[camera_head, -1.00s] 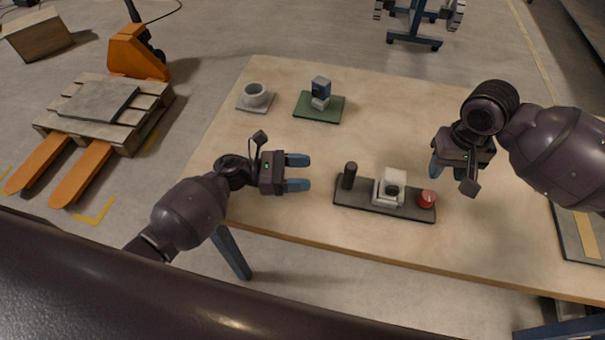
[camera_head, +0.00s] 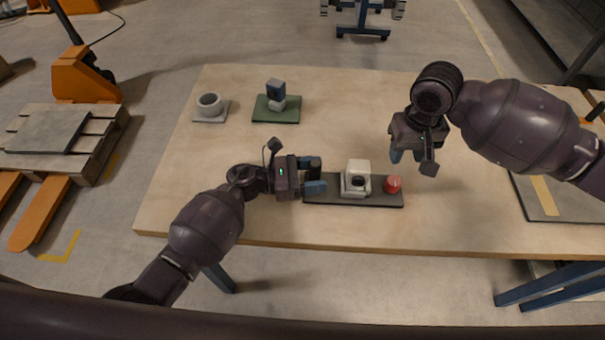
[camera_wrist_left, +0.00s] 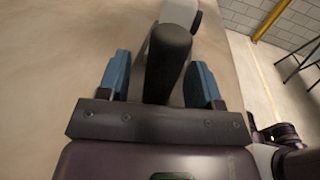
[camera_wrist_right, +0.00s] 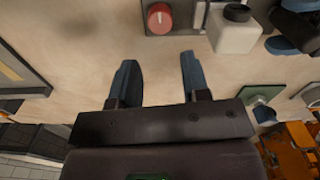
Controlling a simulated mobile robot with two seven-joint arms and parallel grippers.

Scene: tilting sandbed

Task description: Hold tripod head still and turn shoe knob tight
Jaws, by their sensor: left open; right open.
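The tripod head is a white block with a dark round part (camera_head: 355,178) on a dark base plate (camera_head: 380,200). A black upright handle stands at the plate's left end; in the left wrist view the handle (camera_wrist_left: 168,62) is between my left fingers. A red knob (camera_head: 393,184) sits at the plate's right end and also shows in the right wrist view (camera_wrist_right: 160,18). My left gripper (camera_head: 315,178) is open around the handle, with gaps on both sides. My right gripper (camera_head: 407,157) is open and empty, above the table behind the red knob.
A grey cup (camera_head: 210,103) on a small pad and a green pad (camera_head: 284,115) with a blue and white block stand at the back left. A dark board with a yellow strip (camera_head: 543,193) lies at the right. The table (camera_head: 340,105) is clear between them.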

